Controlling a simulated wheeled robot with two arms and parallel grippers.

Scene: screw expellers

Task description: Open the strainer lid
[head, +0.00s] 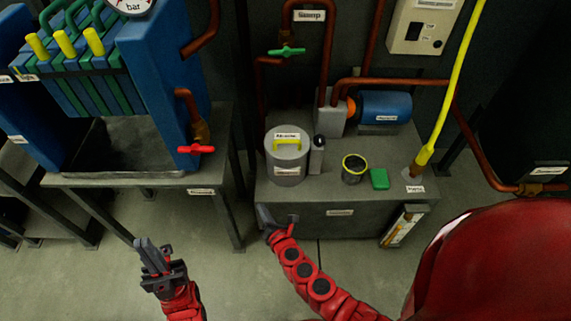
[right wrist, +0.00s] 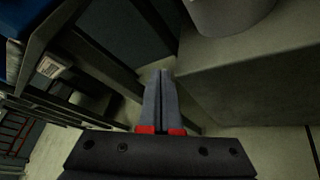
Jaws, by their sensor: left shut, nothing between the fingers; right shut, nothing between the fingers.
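The strainer looks to be the grey cylinder (head: 287,162) on the grey cabinet; its label is too small to read surely. Its flat lid (head: 287,138) carries a yellow handle (head: 287,143) and sits closed on top. My right gripper (head: 263,214) is shut and empty, low at the cabinet's front left corner, below and apart from the cylinder. In the right wrist view its fingers (right wrist: 160,100) are together, and the cylinder's lower part (right wrist: 228,14) shows at the top. My left gripper (head: 150,250) is shut and empty over the floor at the lower left.
On the cabinet (head: 340,192) stand a small grey post (head: 317,155), a yellow-rimmed cup (head: 354,168), a green block (head: 379,179) and a blue motor (head: 384,106). A yellow hose (head: 455,85) rises at the right. A blue filter press (head: 165,85) stands on the left table. Floor is clear in front.

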